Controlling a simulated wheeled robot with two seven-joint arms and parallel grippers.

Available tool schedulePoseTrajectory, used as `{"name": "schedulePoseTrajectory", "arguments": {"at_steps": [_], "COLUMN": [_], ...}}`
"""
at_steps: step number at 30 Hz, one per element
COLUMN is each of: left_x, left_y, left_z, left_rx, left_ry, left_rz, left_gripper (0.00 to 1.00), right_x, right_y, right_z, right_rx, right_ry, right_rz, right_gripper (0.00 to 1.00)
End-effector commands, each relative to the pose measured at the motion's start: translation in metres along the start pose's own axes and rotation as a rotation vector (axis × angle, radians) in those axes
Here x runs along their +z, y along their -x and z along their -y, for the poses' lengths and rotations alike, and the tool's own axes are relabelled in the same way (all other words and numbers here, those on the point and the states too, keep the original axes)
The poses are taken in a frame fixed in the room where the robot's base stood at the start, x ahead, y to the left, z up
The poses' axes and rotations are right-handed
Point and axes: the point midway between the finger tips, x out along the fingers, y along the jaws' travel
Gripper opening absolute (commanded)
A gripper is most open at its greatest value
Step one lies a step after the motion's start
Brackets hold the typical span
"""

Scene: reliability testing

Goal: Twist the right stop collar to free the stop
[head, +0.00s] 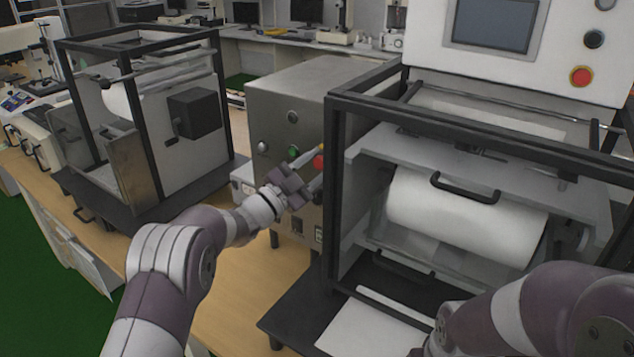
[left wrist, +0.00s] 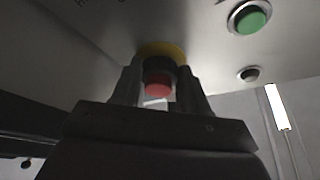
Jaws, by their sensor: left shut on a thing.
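A red stop button (head: 319,162) with a yellow collar (left wrist: 162,50) is on the front of a grey metal control box (head: 290,100). My left gripper (head: 305,178) is at this box front. In the left wrist view, my left gripper (left wrist: 160,82) has one finger on each side of the red button (left wrist: 158,88), close to the yellow collar, and is shut on the stop. The fingers hide the sides of the stop. My right arm comes in at the lower right, with its gripper out of view.
A green button (head: 294,152) sits left of the stop on the box; it also shows in the left wrist view (left wrist: 250,18). A black-framed roll machine (head: 336,200) stands close on the right, another frame (head: 70,110) on the left. Bare wooden bench (head: 230,300) lies in front.

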Motion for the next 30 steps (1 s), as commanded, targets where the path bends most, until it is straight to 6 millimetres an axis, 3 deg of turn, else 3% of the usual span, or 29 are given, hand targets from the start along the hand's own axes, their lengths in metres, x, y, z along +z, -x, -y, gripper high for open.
{"name": "schedulePoseTrajectory", "arguments": {"at_steps": [1, 9, 28, 29, 30], "left_x": [0.004, 0.002, 0.001, 0.001, 0.001], "left_y": [0.002, 0.001, 0.000, 0.000, 0.000], "left_z": [-0.004, 0.000, 0.001, 0.001, 0.001], "left_rx": [0.012, 0.062, 0.083, 0.083, 0.083], "left_ry": [-0.026, -0.145, -0.192, -0.192, -0.191], "left_rz": [0.001, 0.002, 0.002, 0.002, 0.002], "left_gripper": [0.13, 0.13, 0.13, 0.47, 0.60], "right_x": [0.001, 0.003, 0.003, 0.003, 0.003], "right_y": [-0.010, -0.024, -0.027, -0.027, -0.027], "right_z": [0.000, 0.000, 0.000, 0.000, 0.000], "right_rx": [0.000, 0.000, 0.000, 0.000, 0.000], "right_ry": [0.000, 0.000, 0.000, 0.000, 0.000], "right_rz": [0.000, 0.000, 0.000, 0.000, 0.000], "right_gripper": [0.00, 0.00, 0.00, 0.00, 0.00]}}
